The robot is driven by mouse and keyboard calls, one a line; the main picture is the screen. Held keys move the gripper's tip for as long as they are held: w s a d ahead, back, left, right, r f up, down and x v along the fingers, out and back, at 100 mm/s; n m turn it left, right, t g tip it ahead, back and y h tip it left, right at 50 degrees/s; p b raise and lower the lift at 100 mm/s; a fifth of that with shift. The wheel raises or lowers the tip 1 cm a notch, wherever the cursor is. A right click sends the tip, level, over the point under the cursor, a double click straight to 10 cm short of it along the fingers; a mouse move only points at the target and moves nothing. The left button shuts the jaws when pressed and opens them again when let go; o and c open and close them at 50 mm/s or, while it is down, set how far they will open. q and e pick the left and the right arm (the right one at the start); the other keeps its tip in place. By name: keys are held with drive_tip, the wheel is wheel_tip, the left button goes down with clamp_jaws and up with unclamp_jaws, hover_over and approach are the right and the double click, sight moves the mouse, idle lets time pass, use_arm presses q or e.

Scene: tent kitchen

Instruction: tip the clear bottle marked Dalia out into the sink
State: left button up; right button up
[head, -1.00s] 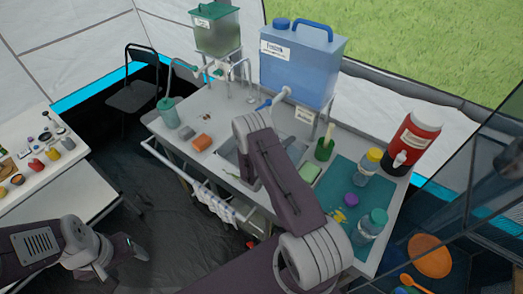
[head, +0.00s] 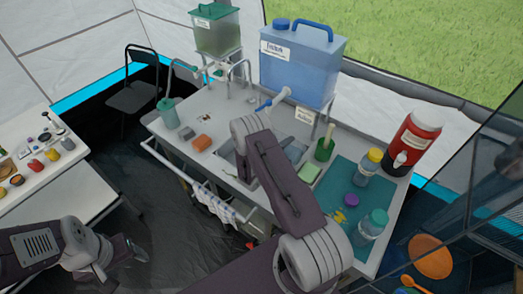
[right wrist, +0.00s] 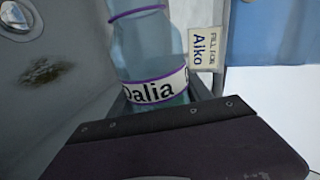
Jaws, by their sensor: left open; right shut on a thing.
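The clear bottle marked Dalia (right wrist: 148,50), with purple bands and a white label, fills the middle of the right wrist view; its top is cut off. My right gripper (right wrist: 160,103) is shut on its lower part. In the head view my right arm hides this gripper and the bottle. The sink (head: 228,155) lies under that arm in the counter, partly covered. In the right wrist view the stained grey sink surface (right wrist: 60,100) is left of the bottle, with a round drain at the top left. My left gripper (head: 136,250) is open and empty, low at the left.
A blue water container (head: 300,65) with a tap stands behind the sink, with a card reading "FILL FOR Aiko" (right wrist: 201,47) near it.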

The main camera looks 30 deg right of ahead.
drive_tip(key=shift+s+d, duration=0.2)
drive_tip(key=shift+s, duration=0.25)
idle(0.3)
drive_tip(key=shift+w+n+g, duration=0.15)
drive_tip(key=shift+n+g, duration=0.25)
drive_tip(key=shift+n, duration=0.4)
idle(0.4)
drive_tip(key=shift+a+r, duration=0.1)
drive_tip(key=shift+r, duration=0.05)
drive_tip(key=shift+w+a+r+n+h, duration=0.1)
drive_tip(key=shift+w+r+n+h, duration=0.3)
drive_tip(key=shift+r+n, duration=0.25)
drive_tip(key=shift+w+a+r+n+g, duration=0.2)
drive_tip(key=shift+w+r+n+g, duration=0.25)
drive_tip(key=shift+r+n, duration=0.15)
drive_tip(key=shift+w+a+r+n+h, duration=0.2)
drive_tip(key=shift+w+r+n, duration=0.15)
drive_tip(key=shift+n, duration=0.25)
drive_tip(key=shift+w+a+r+n+h, duration=0.15)
drive_tip(key=shift+w+r+n+h, duration=0.1)
drive_tip(key=shift+w+n, duration=0.25)
drive_tip(key=shift+s+g, duration=0.1)
drive_tip(key=shift+g, duration=0.25)
drive_tip(key=shift+s+d+f+m+y, duration=0.2)
drive_tip(key=shift+s+f+m+y, duration=0.1)
drive_tip(key=shift+s+m, duration=0.2)
drive_tip(key=shift+s+d+f+m+t, duration=0.1)
drive_tip(key=shift+s+f+m+t, duration=0.25)
drive_tip(key=shift+m+t, duration=0.1)
